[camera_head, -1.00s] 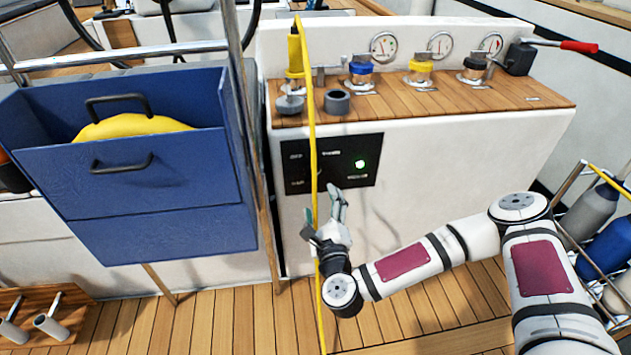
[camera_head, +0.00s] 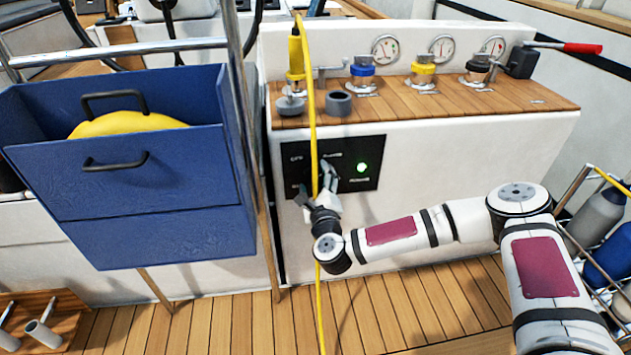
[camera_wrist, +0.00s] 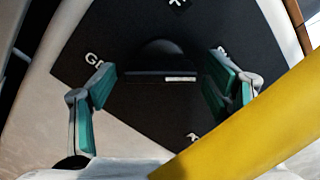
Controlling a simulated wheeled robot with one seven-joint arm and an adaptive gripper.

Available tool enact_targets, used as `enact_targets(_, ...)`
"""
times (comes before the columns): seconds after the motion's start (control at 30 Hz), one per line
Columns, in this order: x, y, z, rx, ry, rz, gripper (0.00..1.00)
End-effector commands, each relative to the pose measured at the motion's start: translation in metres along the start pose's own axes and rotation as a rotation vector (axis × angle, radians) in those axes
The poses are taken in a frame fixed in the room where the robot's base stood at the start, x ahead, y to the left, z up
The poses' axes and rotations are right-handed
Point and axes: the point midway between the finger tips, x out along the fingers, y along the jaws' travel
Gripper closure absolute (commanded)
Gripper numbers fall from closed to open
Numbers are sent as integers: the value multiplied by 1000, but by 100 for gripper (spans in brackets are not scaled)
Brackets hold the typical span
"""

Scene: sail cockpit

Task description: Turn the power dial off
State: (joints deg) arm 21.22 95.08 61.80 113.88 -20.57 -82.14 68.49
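The black power panel (camera_head: 372,150) is on the white cabinet front, with white labels, OFF at upper left, and a lit green light (camera_head: 362,167). The dial is hidden or too dark to make out in the head view. In the wrist view it shows as a dark round knob (camera_wrist: 160,55) with a bar and a short white mark (camera_wrist: 180,79). My gripper (camera_head: 324,174) is in front of the panel's lower middle. In the wrist view my gripper (camera_wrist: 165,88) is open, its teal-padded fingers on either side of the knob, with gaps visible.
A yellow hose (camera_head: 314,130) hangs down past the panel beside my gripper and crosses close to the wrist camera (camera_wrist: 250,115). A blue box (camera_head: 160,225) holding something yellow is to the left. A wooden counter (camera_head: 520,98) with valves and gauges lies above the panel.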

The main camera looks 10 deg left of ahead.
Motion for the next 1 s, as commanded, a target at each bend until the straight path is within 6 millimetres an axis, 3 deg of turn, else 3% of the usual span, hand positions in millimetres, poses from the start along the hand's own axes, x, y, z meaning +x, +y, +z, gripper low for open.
enact_targets(0.03,0,0,0,0,0,0,41)
enact_targets(0.2,0,0,0,0,0,0,78)
enact_targets(0.63,0,-1,1,-70,-1,0,78)
enact_targets(1.0,0,-4,3,-359,-2,0,78)
